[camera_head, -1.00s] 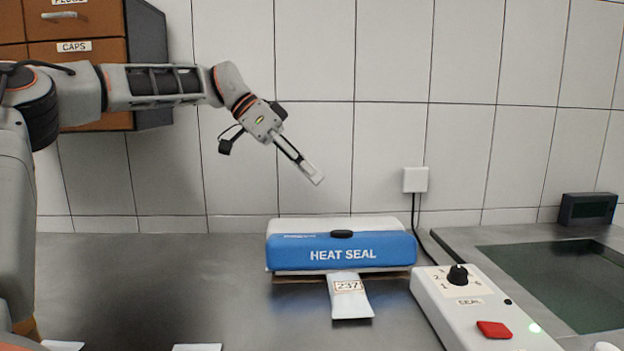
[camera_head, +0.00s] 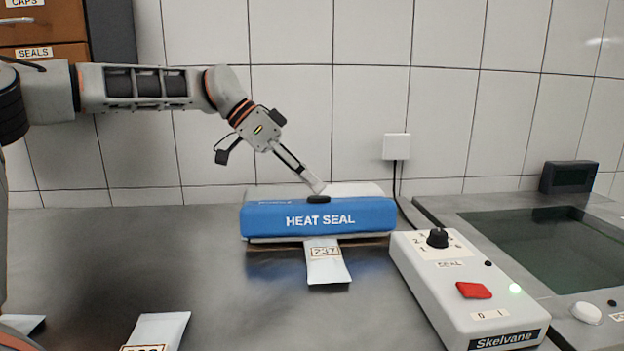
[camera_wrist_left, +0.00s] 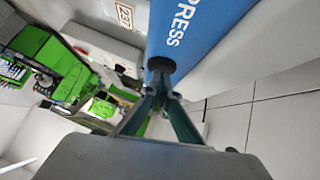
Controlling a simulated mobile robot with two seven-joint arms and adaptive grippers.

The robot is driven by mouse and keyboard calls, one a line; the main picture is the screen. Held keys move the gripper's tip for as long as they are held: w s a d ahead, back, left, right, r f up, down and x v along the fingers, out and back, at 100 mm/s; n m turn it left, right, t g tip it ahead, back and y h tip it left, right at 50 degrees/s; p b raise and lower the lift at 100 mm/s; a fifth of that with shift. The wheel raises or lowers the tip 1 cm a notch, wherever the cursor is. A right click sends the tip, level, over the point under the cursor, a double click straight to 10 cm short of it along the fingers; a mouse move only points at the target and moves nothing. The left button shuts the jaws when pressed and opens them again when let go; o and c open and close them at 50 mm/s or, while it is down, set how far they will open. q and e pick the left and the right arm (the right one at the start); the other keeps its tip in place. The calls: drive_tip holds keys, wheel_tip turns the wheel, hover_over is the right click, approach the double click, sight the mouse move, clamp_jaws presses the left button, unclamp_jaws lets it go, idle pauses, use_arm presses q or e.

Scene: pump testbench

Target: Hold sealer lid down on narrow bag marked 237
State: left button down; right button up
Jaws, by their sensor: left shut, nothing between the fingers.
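The heat sealer (camera_head: 265,222) has a blue lid marked HEAT SEAL with a black knob (camera_head: 318,199) on its top edge. The narrow bag marked 237 (camera_head: 327,266) sticks out from under the front of the lid. My left gripper (camera_head: 319,187) is shut and empty, its fingertips at the black knob, touching or nearly so. In the left wrist view the shut fingers (camera_wrist_left: 162,80) point at the black knob (camera_wrist_left: 161,64) on the blue lid, and the bag's label (camera_wrist_left: 125,14) shows beyond. My right gripper is not in view.
A control box (camera_head: 465,290) with a dial, a red switch and a lit green lamp stands right of the sealer. Other pale bags (camera_head: 158,330) lie at the front left. A sunken basin (camera_head: 540,235) is at the right. The counter left of the sealer is clear.

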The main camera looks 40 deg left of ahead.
sight(318, 214)
use_arm(q)
drive_tip(key=shift+s+d, duration=0.2)
drive_tip(key=shift+s+d+f+p, duration=0.5)
drive_tip(key=shift+d+f, duration=0.05)
drive_tip(key=shift+d, duration=0.05)
drive_tip(key=shift+f, duration=0.2)
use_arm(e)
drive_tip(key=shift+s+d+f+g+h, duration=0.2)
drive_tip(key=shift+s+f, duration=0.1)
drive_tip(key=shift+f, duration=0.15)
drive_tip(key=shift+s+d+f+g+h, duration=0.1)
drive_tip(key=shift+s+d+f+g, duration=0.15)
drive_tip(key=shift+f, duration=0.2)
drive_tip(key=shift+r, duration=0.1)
use_arm(q)
drive_tip(key=shift+a, duration=0.1)
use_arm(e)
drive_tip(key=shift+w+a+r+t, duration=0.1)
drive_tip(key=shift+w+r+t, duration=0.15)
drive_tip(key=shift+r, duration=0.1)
use_arm(q)
drive_tip(key=shift+w, duration=0.1)
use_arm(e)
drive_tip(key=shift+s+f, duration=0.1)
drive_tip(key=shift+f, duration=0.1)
